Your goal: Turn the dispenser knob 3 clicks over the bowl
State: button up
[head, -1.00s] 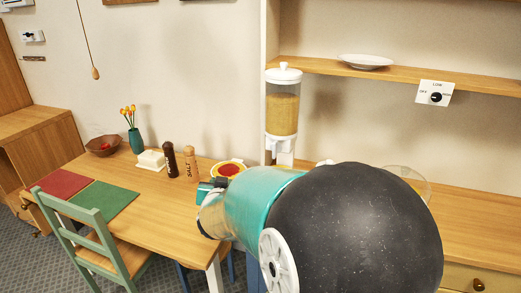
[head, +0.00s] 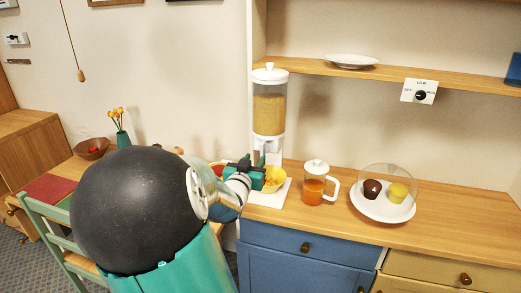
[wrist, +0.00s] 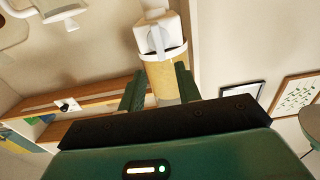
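The dispenser (head: 269,105) stands against the wall, with a clear hopper of yellow-brown grain and a white lid. Its pale knob (wrist: 158,40) shows at the white outlet in the wrist view. The yellow bowl (head: 281,185) sits below the outlet on a white base and holds orange-yellow pieces. My gripper (head: 262,165) is just in front of the outlet, above the bowl's left side. In the wrist view its green fingers are apart, with the dispenser seen between and beyond them. Nothing shows gripped. I cannot tell whether a finger touches the knob.
A jug of orange drink (head: 315,185) stands right of the bowl. Further right is a white plate (head: 382,209) with two cupcakes under a clear dome. A shelf (head: 400,73) with a white dish runs above. A dining table and green chair (head: 42,215) are at left.

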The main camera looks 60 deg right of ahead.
aim_at(261, 148)
jog(key=d, duration=0.2)
jog(key=w+d, duration=0.1)
jog(key=d, duration=0.4)
jog(key=shift+w+d, duration=0.15)
jog(key=shift+d, duration=0.25)
grip_shut()
